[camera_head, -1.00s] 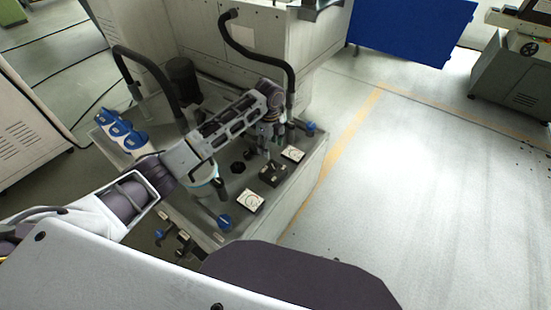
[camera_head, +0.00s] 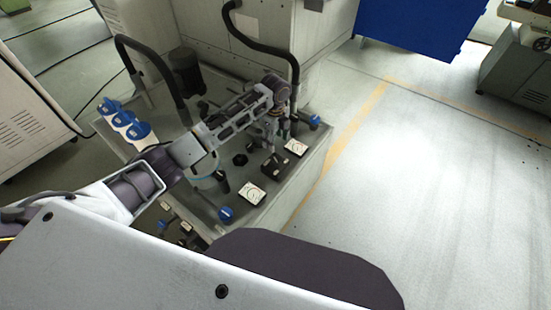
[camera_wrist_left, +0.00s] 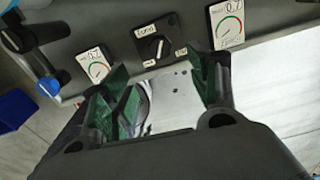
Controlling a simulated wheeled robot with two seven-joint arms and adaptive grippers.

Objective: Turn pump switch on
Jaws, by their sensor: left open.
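The pump switch is a dark rotary knob (camera_wrist_left: 156,47) on a black plate with small white labels. It sits between two white dial gauges in the left wrist view. In the head view its black plate (camera_head: 276,167) lies on the grey top of the unit. My left gripper (camera_head: 274,130) is over that top, just behind the switch in the picture. In the left wrist view the open, empty green-padded fingers (camera_wrist_left: 163,88) point toward the switch, with the knob showing beyond the gap. Contact is not visible. My right gripper is out of view.
Gauges (camera_head: 297,146) and (camera_head: 249,194) flank the switch. Blue-handled valves (camera_head: 314,120) and (camera_head: 226,214) sit near the unit's corners. A black hose (camera_head: 292,75) rises close to the gripper. Blue-capped parts (camera_head: 124,119) stand at left. Floor (camera_head: 430,210) to the right is clear.

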